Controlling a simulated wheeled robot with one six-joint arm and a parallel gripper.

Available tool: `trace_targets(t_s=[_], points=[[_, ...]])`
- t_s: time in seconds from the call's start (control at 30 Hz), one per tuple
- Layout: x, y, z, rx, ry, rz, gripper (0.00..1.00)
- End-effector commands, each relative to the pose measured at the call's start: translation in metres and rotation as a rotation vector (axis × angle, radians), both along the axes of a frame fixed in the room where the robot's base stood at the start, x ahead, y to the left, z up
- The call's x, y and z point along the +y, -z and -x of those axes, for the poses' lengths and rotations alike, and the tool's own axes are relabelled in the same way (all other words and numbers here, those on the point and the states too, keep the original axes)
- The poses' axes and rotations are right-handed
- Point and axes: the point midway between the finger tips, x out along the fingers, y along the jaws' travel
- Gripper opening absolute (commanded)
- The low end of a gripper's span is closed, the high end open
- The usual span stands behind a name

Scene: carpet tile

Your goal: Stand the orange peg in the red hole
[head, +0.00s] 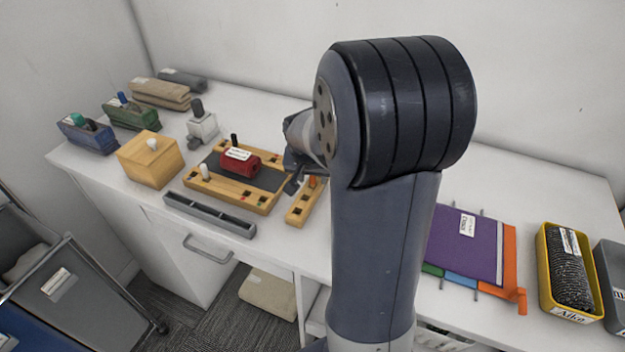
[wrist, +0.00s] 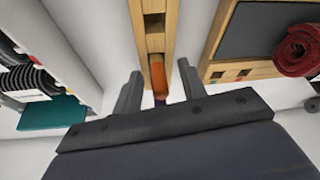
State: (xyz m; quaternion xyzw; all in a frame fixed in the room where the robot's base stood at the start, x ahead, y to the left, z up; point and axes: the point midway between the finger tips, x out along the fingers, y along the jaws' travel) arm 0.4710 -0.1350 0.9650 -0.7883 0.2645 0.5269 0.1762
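The orange peg (head: 313,181) stands in a narrow wooden strip (head: 299,214) right of the larger wooden board. In the wrist view the orange peg (wrist: 158,78) shows between my two fingers, with a gap on each side. My gripper (wrist: 160,88) is open and empty around it; in the head view my gripper (head: 295,180) is partly hidden behind my arm. The wooden board (head: 228,198) has several dark square holes along its front rail.
A red roll (head: 240,163) lies on the board's grey middle, with a white peg (head: 205,171) and a black peg (head: 234,139) standing nearby. A grey tray (head: 210,214) lies in front. A wooden box (head: 150,160) stands left; a purple folder (head: 463,243) lies right.

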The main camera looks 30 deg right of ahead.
Motion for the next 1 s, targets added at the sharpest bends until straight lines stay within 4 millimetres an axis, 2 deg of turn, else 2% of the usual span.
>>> trace_targets(t_s=[0.27, 0.77, 1.0], points=[[-0.0008, 0.0028, -0.0007, 0.000, 0.000, 0.000, 0.39], [-0.0006, 0.0025, -0.0008, 0.000, 0.000, 0.000, 0.00], [-0.0007, 0.0024, -0.0009, 0.000, 0.000, 0.000, 0.00]])
